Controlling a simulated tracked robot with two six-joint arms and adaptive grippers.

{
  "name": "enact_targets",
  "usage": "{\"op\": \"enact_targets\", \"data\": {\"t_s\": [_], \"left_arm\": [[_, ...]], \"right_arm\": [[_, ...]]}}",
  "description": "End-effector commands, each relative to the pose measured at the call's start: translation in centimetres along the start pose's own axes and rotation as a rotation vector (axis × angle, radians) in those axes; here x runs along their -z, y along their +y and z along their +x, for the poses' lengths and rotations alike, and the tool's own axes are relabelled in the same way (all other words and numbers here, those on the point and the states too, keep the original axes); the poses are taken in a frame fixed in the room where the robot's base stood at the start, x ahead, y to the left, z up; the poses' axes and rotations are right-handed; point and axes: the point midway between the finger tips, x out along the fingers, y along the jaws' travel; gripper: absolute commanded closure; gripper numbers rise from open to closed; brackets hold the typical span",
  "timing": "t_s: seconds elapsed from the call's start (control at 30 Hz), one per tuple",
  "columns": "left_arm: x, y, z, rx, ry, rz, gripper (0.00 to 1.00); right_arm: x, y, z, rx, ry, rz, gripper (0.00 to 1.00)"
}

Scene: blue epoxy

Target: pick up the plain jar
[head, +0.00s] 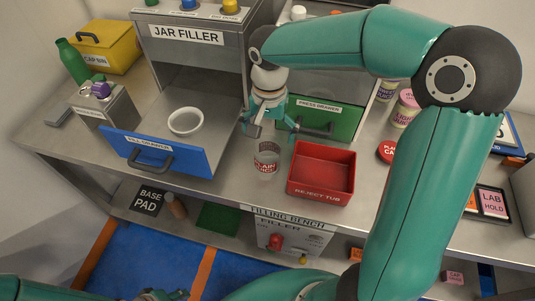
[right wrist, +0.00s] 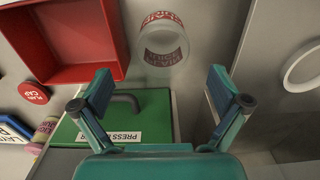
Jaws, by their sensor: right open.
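The plain jar (head: 266,160) is a small clear jar with a red-lettered label, upright on the bench between the blue drawer and the red reject tub. In the right wrist view the jar (right wrist: 163,40) shows ahead of the fingers, roughly midway between them and apart from both. My right gripper (head: 271,130) is open and empty, pointing down just behind and above the jar; its two fingers also show in the wrist view (right wrist: 161,86). My left gripper (head: 162,295) is only partly in view at the bottom edge, and its jaws are unclear.
The red reject tub (head: 322,198) stands close right of the jar. The open blue drawer (head: 158,150) of the jar filler, with a white ring (head: 186,121) behind its front, is to the left. The green press drawer (head: 325,121) is behind. The bench's front edge is near the jar.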

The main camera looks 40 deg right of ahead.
Motion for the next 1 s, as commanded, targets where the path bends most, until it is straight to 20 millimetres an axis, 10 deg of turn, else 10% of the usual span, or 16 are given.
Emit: {"op": "enact_targets", "data": {"t_s": [1.0], "left_arm": [[0.0, 0.5, -1.2, 0.0, 0.0, 0.0, 0.6]], "right_arm": [[0.2, -0.8, 9.0, 0.001, 0.001, -0.006, 0.01]]}}
